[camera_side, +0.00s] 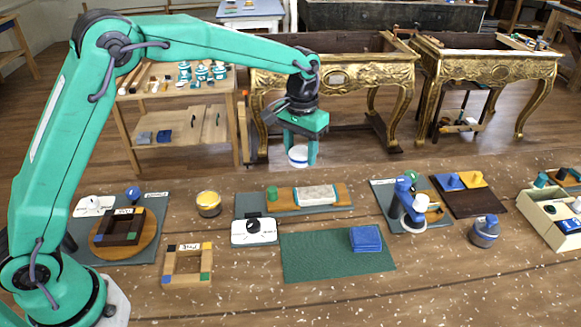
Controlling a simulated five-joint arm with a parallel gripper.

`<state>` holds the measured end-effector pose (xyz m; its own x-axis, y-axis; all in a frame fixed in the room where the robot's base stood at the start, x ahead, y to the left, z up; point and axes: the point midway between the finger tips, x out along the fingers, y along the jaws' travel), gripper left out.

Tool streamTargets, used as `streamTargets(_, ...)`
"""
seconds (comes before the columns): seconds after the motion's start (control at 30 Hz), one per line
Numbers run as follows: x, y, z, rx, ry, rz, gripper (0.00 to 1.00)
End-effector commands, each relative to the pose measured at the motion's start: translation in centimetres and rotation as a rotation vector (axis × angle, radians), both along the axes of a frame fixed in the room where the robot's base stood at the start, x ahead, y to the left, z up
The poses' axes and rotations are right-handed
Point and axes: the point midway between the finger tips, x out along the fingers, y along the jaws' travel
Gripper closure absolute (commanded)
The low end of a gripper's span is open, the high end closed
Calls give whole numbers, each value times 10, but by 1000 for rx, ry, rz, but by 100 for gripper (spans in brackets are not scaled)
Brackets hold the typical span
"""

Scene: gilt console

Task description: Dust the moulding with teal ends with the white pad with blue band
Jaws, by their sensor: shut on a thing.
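My gripper (299,154) is shut on the white pad with blue band (298,157), a small round white piece with a blue stripe. It holds the pad in the air above the back of the bench, clear of the things below.
A green knob (271,193) stands left of the strip. A blue-and-white device (407,200) stands right. Wooden frames (187,263) are left. Gilt consoles stand behind.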

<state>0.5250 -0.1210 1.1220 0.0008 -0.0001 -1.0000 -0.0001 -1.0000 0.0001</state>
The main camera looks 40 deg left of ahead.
Motion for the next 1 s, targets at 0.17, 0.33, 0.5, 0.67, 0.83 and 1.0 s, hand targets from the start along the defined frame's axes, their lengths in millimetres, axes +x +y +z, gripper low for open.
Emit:
streamTargets(0.17,-1,0,-13,0,2,0,71)
streamTargets(0.33,0,0,-22,0,2,0,71)
streamTargets(0.5,0,0,-25,0,1,0,71)
streamTargets(0.67,0,0,-25,0,1,0,71)
streamTargets(0.83,0,0,-25,0,1,0,71)
streamTargets(1.0,0,0,-25,0,1,0,71)
